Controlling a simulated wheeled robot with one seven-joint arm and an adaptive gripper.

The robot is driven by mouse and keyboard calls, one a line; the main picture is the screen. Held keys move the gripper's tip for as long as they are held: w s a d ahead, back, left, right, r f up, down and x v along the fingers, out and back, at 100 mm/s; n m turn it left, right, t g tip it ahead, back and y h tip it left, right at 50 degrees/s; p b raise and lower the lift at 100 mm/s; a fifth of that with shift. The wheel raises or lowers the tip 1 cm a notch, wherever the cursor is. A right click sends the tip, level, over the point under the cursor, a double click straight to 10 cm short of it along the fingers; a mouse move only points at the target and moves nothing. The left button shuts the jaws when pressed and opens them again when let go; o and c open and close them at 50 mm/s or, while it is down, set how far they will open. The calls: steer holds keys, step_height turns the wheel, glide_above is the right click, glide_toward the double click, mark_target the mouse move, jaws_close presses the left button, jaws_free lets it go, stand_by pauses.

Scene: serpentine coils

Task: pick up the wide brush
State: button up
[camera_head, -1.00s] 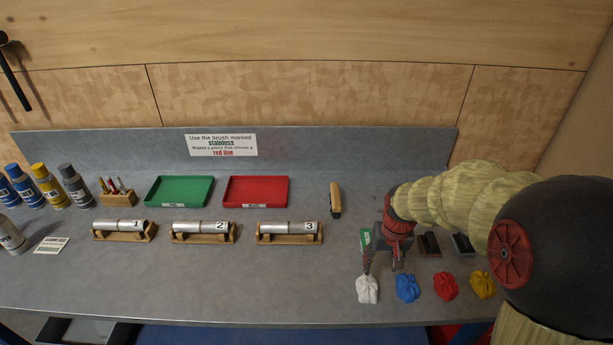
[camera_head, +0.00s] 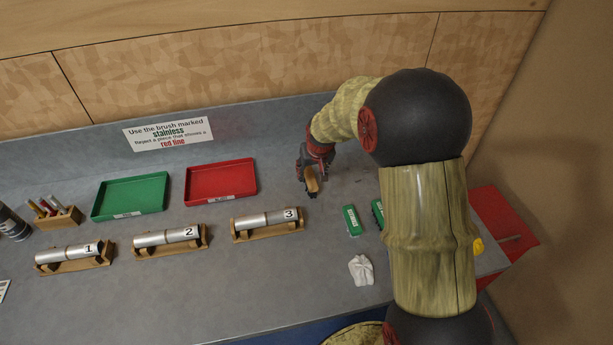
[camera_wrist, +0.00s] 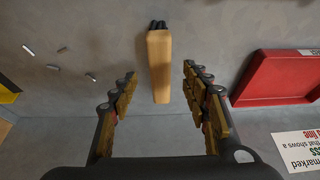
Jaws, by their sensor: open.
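The wide brush (camera_head: 312,181) is a block-like piece with a pale wooden body, lying on the grey bench right of the red tray. In the wrist view the brush (camera_wrist: 160,65) lies lengthwise, with dark parts at its far end. My gripper (camera_head: 308,174) is over it in the head view and partly hides it. In the wrist view my gripper (camera_wrist: 159,82) is open, with one set of fingers on each side of the brush. Gaps show between the fingers and the wood. I cannot tell the height between them.
A red tray (camera_head: 221,200) and a green tray (camera_head: 130,213) stand to the left. Cylinders in wooden cradles (camera_head: 268,236) sit in front. Green-topped blocks (camera_head: 351,220) and a white cloth (camera_head: 361,270) lie to the right. Small metallic bits (camera_wrist: 91,77) lie near the brush.

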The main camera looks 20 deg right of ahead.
mark_target(309, 173)
steer(key=x, duration=0.3)
steer(key=w+b+x, duration=0.1)
steer(key=x, duration=0.3)
steer(key=shift+w+d, duration=0.15)
steer(key=shift+c, duration=0.3)
steer(key=c, duration=1.1)
steer(key=shift+r, duration=0.1)
jaws_close()
